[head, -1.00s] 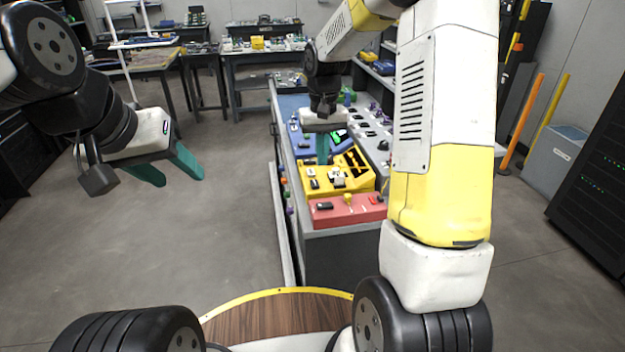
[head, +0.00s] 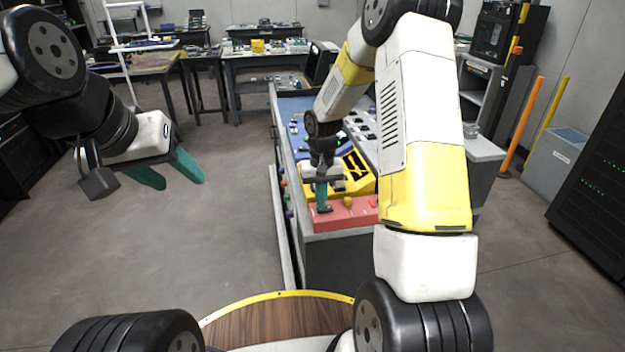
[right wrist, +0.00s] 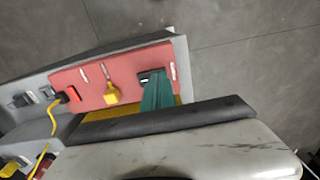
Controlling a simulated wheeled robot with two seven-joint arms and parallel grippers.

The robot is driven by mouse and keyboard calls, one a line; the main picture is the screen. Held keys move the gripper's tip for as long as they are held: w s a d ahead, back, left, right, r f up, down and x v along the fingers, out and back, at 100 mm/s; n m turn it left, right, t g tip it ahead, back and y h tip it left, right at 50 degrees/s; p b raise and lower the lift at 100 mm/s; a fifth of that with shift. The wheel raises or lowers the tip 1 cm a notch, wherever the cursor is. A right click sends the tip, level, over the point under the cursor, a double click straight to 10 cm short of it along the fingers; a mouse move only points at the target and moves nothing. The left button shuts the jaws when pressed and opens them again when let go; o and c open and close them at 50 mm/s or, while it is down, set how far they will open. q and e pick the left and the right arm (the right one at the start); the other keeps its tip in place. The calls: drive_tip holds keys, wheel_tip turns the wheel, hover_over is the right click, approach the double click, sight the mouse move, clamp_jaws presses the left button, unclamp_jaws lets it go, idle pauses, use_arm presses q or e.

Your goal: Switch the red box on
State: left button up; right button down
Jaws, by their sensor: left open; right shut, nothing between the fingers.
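The red box (head: 347,216) sits at the near end of the workbench, in front of the yellow box. In the right wrist view the red box (right wrist: 126,70) shows a black rocker switch (right wrist: 145,78), a yellow knob (right wrist: 112,94) and a red switch (right wrist: 74,93). My right gripper (head: 322,208) is shut and empty, pointing down. Its green fingertips (right wrist: 153,80) are at the black switch and partly cover it; whether they touch it I cannot tell. My left gripper (head: 173,180) is open and empty over the floor, well left of the bench.
The yellow box (head: 356,172) stands directly behind the red box, with a blue box (head: 298,138) further back. A yellow cable (right wrist: 50,115) runs near the red switch. The floor (head: 220,220) left of the bench is clear.

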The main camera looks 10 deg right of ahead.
sight(328, 207)
drive_tip(key=shift+f, duration=0.1)
drive_tip(key=shift+f, duration=0.2)
drive_tip(key=shift+s, duration=0.1)
drive_tip(key=shift+d, duration=0.1)
drive_tip(key=shift+d+r, duration=0.25)
drive_tip(key=shift+d, duration=0.4)
drive_tip(key=shift+r, duration=0.55)
wheel_tip(328, 207, up, 13)
drive_tip(key=shift+d, duration=0.4)
